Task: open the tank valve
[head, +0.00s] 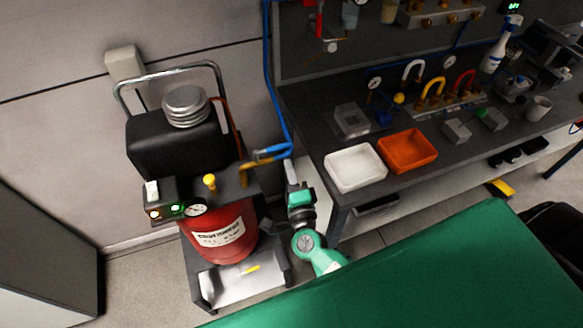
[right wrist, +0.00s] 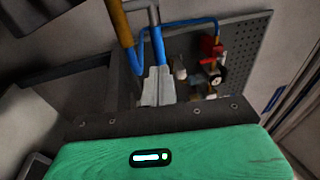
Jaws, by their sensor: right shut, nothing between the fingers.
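The red tank (head: 222,235) stands on a low cart at the left of the head view, with a white label and a round gauge (head: 196,210). A brass pipe (head: 243,176) rises from its black top, and a blue lever-like piece (head: 270,152) sits at its upper end. A yellow knob (head: 210,181) stands near the gauge. My right gripper (head: 289,162) is shut and empty, close by the blue piece's right end; I cannot tell if they touch. Its grey fingers (right wrist: 156,88) show in the right wrist view, below the brass pipe (right wrist: 121,24). My left gripper is not in view.
A blue hose (head: 272,75) runs down the wall beside the bench. The dark bench (head: 310,125) holds a white tray (head: 355,168) and an orange tray (head: 408,150). A green surface (head: 420,270) fills the front. A grey cabinet (head: 45,235) stands at left.

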